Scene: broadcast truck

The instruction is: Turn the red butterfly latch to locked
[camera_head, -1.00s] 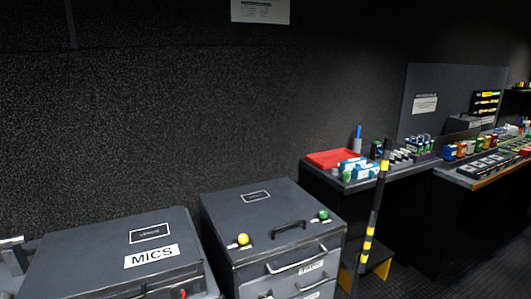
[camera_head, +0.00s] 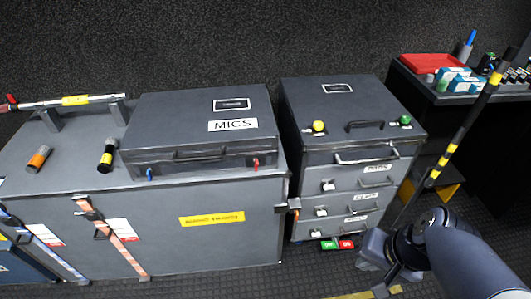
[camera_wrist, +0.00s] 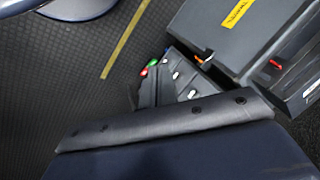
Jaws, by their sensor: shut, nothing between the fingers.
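The red butterfly latch (camera_head: 256,164) is on the front face of the grey MICS case (camera_head: 188,110), near its right end. It looks small and roughly upright; its exact turn is hard to tell. A small red part, likely the same latch, shows in the wrist view (camera_wrist: 275,64) at the right. A matching blue latch (camera_head: 149,174) is at the case's left end. My gripper (camera_head: 380,283) is at the lower right of the head view, low in front of the drawer cabinet and well right of the latch. It is shut and empty; its fingertips are hard to make out.
A striped pole (camera_head: 460,133) leans farther right. Floor is open in front.

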